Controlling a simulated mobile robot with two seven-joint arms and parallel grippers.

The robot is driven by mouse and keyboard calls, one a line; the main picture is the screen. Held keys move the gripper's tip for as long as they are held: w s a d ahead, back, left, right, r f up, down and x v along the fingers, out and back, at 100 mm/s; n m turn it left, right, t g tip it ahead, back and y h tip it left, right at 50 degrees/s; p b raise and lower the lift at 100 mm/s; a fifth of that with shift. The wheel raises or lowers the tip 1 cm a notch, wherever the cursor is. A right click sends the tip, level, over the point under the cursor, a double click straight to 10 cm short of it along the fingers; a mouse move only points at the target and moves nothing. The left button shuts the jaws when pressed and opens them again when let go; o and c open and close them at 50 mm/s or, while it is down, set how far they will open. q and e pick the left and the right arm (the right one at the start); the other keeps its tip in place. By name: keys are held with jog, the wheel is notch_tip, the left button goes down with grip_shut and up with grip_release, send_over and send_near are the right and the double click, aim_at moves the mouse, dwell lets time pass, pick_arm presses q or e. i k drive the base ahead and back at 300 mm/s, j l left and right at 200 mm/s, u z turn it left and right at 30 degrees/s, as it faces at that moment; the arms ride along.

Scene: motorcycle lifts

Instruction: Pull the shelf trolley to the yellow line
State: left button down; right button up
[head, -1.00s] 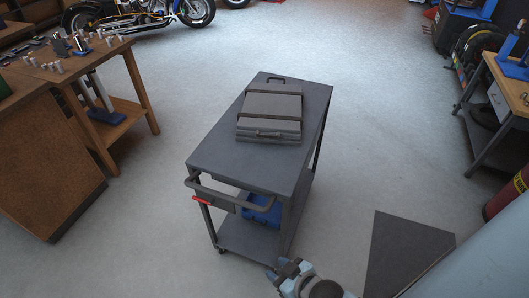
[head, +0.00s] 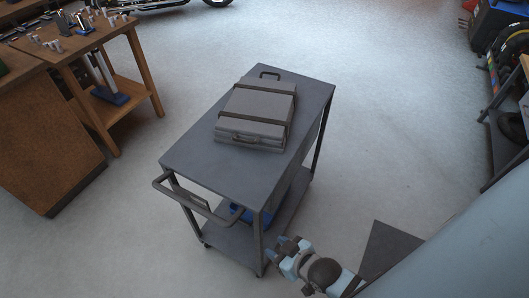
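The shelf trolley (head: 190,152) stands in the middle of the head view, a dark grey cart with a top and a lower shelf (head: 232,238). Its tubular push handle (head: 182,200) sticks out at the near left end. A grey strapped case (head: 254,112) lies on the top. A blue object on the lower shelf is mostly hidden. My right gripper (head: 281,254) is low at the trolley's near right corner, away from the handle, with no object visible in it; its finger gap is unclear. My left gripper is out of view. No yellow line shows.
A wooden workbench (head: 118,48) and brown cabinet (head: 50,135) stand at left. Shelving with dark gear (head: 505,130) is at the far right. A dark flat panel (head: 388,250) lies near right. Pale floor is open behind and right of the trolley.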

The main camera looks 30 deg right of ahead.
aim_at(256, 180)
jog(key=l, duration=2.1)
jog(key=i+j+u, duration=0.25)
jog(key=j+u, duration=0.1)
jog(key=u, duration=0.15)
jog(key=i, duration=0.05)
